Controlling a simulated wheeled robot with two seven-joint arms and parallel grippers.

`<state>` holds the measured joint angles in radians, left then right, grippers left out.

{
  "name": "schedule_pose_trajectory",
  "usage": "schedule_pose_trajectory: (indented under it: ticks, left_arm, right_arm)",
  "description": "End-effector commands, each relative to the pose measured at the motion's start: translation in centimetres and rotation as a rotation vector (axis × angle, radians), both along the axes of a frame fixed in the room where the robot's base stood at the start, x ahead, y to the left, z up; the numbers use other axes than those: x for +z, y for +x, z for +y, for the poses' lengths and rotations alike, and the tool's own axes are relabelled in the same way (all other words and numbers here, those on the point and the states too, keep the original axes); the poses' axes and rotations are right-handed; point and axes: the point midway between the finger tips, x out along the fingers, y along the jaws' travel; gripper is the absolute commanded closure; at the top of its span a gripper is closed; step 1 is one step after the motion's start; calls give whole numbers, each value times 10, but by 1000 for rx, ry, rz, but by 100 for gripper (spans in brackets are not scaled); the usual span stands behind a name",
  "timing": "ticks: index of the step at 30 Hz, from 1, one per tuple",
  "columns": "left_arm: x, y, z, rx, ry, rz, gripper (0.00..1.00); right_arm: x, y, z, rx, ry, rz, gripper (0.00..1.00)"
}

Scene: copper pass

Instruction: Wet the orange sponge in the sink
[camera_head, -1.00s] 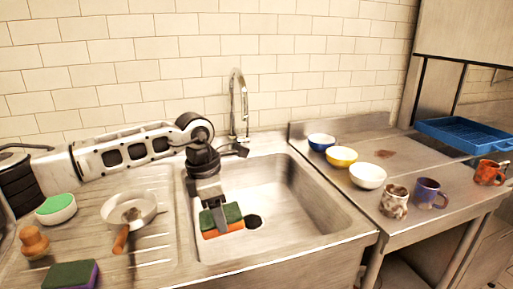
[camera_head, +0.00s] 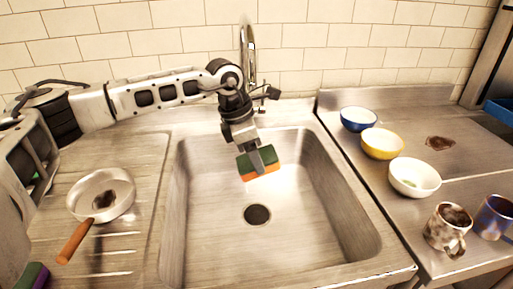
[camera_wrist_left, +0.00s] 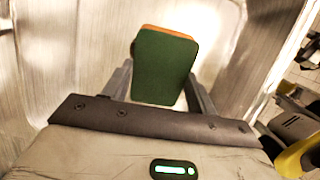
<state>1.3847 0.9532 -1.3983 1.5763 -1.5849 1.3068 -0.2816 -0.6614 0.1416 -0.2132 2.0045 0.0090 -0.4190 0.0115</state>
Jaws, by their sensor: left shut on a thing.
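The orange sponge (camera_head: 262,174) has a green top and an orange underside. My left gripper (camera_head: 258,160) is shut on it and holds it in the far part of the sink (camera_head: 300,215), near the faucet (camera_head: 248,60). In the left wrist view the sponge (camera_wrist_left: 164,68) sits between the two fingers of the left gripper (camera_wrist_left: 160,88), green face toward the camera. The drain (camera_head: 257,214) lies nearer in the basin, clear of the sponge. No water is visible from the faucet. My right gripper is not in view.
A dirty pan (camera_head: 101,196) with a wooden handle and a green-and-purple sponge (camera_head: 33,276) are on the left drainboard. Blue (camera_head: 358,118), yellow (camera_head: 382,143) and white (camera_head: 414,178) bowls and dirty mugs (camera_head: 448,229) stand on the right counter. The near basin is empty.

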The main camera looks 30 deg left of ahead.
Motion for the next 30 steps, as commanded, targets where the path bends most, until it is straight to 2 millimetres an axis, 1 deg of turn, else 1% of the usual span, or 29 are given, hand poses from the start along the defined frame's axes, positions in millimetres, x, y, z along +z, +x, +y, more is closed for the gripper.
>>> schedule_pose_trajectory:
  ticks: [1,8,12,16,25,30]
  left_arm:
    - [-9,0,0,0,1,1,61]
    - [-32,0,0,0,1,1,61]
    - [-47,0,0,0,1,1,61]
    - [-60,0,0,0,1,1,61]
    - [-90,0,0,0,0,0,61]
    - [-105,0,0,0,0,0,61]
  right_arm:
    - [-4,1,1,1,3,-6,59]
    - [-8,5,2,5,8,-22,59]
    - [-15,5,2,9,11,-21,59]
    - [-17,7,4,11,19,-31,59]
    - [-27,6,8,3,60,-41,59]
    - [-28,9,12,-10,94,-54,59]
